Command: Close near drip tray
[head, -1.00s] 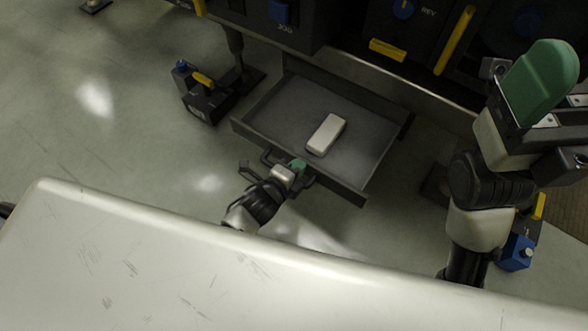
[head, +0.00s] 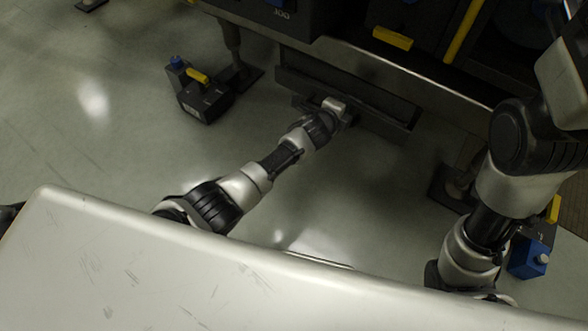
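The near drip tray (head: 384,127) is a dark drawer under the machine. Its front now sits close under the machine's lower edge, and its inside and the pale block do not show. I cannot tell whether a small gap is left. My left arm reaches in from the lower left, and my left gripper (head: 346,115) is at the middle of the tray front, by the handle. The wrist hides the fingers and most of the handle, so their opening and grip are unclear. My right arm is at the right; its gripper is outside the picture.
A black box with a yellow handle (head: 201,94) stands on the floor to the left, near a machine foot (head: 238,75). A blue box (head: 528,258) is at the lower right. Open floor (head: 350,205) lies in front of the tray.

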